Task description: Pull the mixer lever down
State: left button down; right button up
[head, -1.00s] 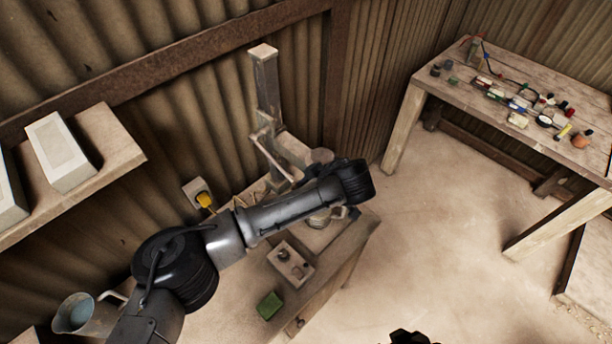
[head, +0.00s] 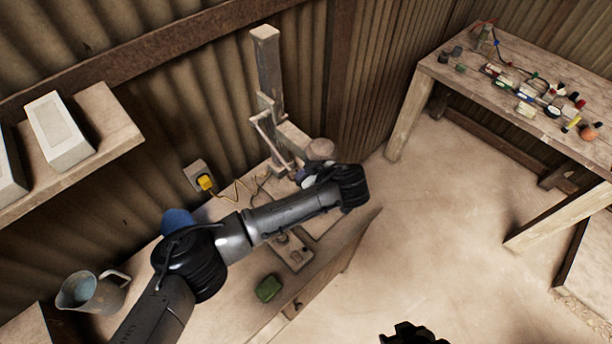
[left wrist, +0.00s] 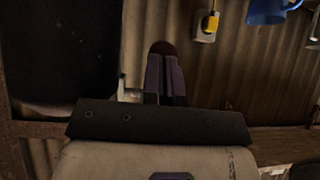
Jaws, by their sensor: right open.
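The mixer (head: 268,75) is a worn, upright post stand against the corrugated wall, with a pale slanting rod on its side and a round grey head (head: 320,149). My left arm crosses in front of its lower part and hides much of it. My left gripper (left wrist: 165,75) shows in the left wrist view, its two fingers close together. A dark red rounded knob, possibly the lever's end, shows at the fingertips (left wrist: 163,47); I cannot tell whether they grip it. My right gripper (head: 412,335) is at the bottom edge of the head view, partly cut off and open.
The workbench holds a green block (head: 268,288), a metal jug (head: 92,292) and a blue cup (head: 178,222). A yellow plug (head: 205,183) sits in the wall socket. A shelf (head: 115,130) with pale bricks is at left. A cluttered table (head: 430,70) stands at right, beyond open floor.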

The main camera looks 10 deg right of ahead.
pick_arm(q)
jog(key=shift+a+f, duration=0.15)
jog(key=shift+f, duration=0.05)
jog(key=p+v, duration=0.9)
jog(key=v, duration=0.5)
jog(key=shift+p, duration=0.4)
jog(key=shift+r, duration=0.1)
